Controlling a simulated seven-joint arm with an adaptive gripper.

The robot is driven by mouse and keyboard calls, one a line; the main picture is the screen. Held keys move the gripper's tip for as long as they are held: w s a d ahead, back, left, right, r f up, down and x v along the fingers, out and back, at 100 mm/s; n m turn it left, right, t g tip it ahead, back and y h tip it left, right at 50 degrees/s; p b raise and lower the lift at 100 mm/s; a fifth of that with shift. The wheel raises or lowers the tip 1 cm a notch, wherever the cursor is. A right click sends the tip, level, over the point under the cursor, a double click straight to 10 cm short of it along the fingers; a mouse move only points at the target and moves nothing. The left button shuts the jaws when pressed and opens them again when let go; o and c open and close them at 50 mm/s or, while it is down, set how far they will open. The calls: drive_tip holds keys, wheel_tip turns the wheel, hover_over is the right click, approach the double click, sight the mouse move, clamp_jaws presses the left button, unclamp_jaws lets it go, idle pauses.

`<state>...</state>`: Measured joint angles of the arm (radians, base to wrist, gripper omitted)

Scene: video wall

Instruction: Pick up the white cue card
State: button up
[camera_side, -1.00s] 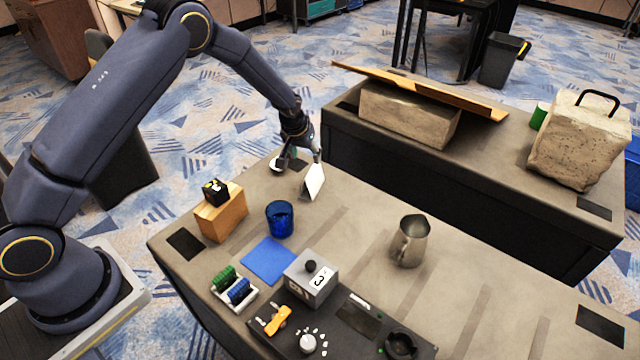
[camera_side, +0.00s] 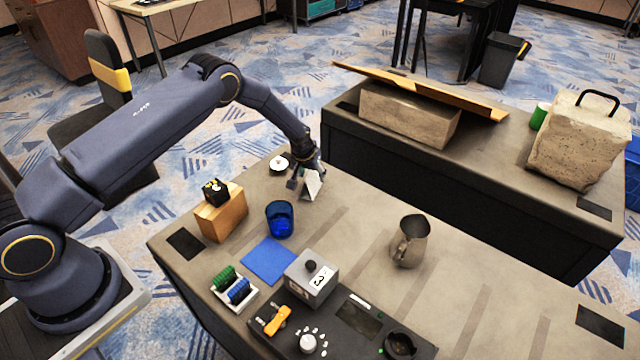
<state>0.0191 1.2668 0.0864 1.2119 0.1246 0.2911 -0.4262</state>
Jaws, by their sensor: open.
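The white cue card (camera_side: 313,186) stands tilted like a small tent near the far left end of the table. My gripper (camera_side: 303,188) is open and low at the card, coming down from behind it. One finger shows just left of the card; the other side is partly hidden by the card. I cannot tell whether the fingers touch it. The card rests on the table.
A blue cup (camera_side: 279,220) stands in front of the card. A wooden block (camera_side: 222,215) with a small dark cube is left. A white round item (camera_side: 279,163) lies behind. A metal pitcher (camera_side: 409,243) stands right. The table between card and pitcher is clear.

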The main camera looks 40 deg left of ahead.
drive_tip(key=shift+f, duration=0.2)
idle(0.4)
drive_tip(key=c, duration=0.9)
